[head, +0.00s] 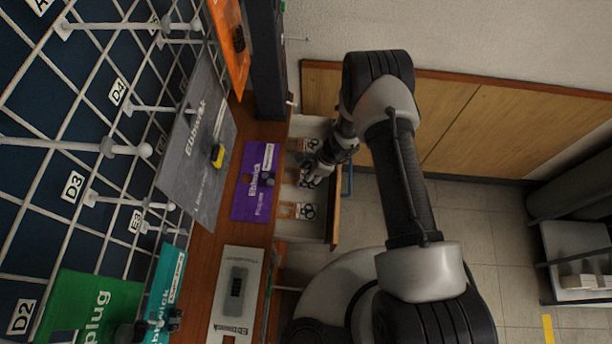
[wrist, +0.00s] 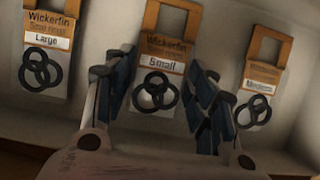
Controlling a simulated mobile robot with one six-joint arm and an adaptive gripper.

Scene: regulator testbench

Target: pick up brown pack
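Three brown-topped packs with white labels and black rings lie in an open drawer. I cannot tell whether the fingertips touch the drawer floor. In the head view my gripper (head: 314,178) reaches into the drawer and partly covers the middle pack.
The drawer (head: 318,228) has pale walls close around the packs. Beside it, the wooden bench top (head: 210,250) carries a purple card (head: 247,200) and a grey panel (head: 222,325). A blue pegboard grid stands at left. Tiled floor lies open at right.

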